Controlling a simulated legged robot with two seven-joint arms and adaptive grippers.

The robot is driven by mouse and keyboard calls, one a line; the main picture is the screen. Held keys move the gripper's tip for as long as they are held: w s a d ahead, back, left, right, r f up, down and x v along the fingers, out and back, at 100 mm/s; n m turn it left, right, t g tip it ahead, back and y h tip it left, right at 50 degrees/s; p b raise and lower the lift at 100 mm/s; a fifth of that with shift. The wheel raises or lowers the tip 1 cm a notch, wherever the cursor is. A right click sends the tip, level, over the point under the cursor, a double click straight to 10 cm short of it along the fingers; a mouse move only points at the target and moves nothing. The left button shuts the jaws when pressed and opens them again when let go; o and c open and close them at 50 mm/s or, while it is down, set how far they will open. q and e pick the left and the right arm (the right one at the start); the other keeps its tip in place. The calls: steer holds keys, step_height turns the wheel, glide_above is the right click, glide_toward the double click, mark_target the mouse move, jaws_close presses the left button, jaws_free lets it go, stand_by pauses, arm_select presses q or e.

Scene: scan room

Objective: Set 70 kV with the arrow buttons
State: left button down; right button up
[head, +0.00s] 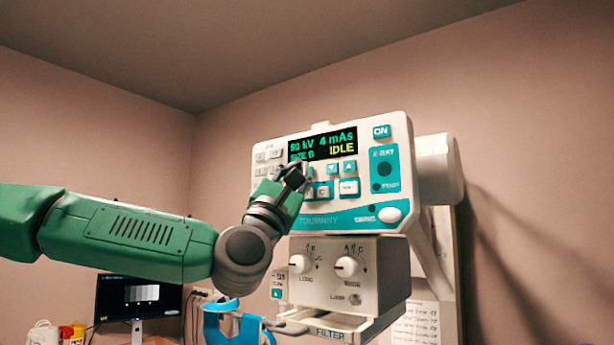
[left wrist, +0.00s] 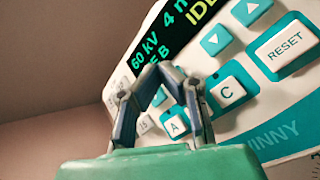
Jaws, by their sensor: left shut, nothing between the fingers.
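The control panel (head: 345,200) of the X-ray unit has a dark display (head: 322,145). It reads 60 kV, 4 mAs and IDLE, and the 60 kV also shows in the left wrist view (left wrist: 146,52). A down arrow button (head: 332,169) and an up arrow button (head: 349,166) sit below the mAs reading; both also show in the left wrist view. Buttons below the kV reading are partly hidden by my left gripper (head: 298,168). It is shut and empty, its tips just below the display's left part (left wrist: 157,72). Whether it touches a button, I cannot tell. My right gripper is not in view.
Below the panel is a box with two knobs (head: 346,266). A monitor (head: 140,297) stands at lower left.

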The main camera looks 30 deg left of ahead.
arm_select(q)
steer(key=shift+w, duration=0.35)
stand_by(0.7)
steer(key=shift+s, duration=0.1)
steer(key=shift+s+f+b, duration=0.1)
steer(key=shift+s+b, duration=0.45)
steer(key=shift+b, duration=0.2)
steer(key=shift+s+a, duration=0.1)
steer(key=shift+s, duration=0.1)
steer(key=s+b, duration=0.1)
steer(key=s, duration=0.1)
steer(key=s+b, duration=0.1)
steer(key=s, duration=0.2)
steer(key=shift+a, duration=0.2)
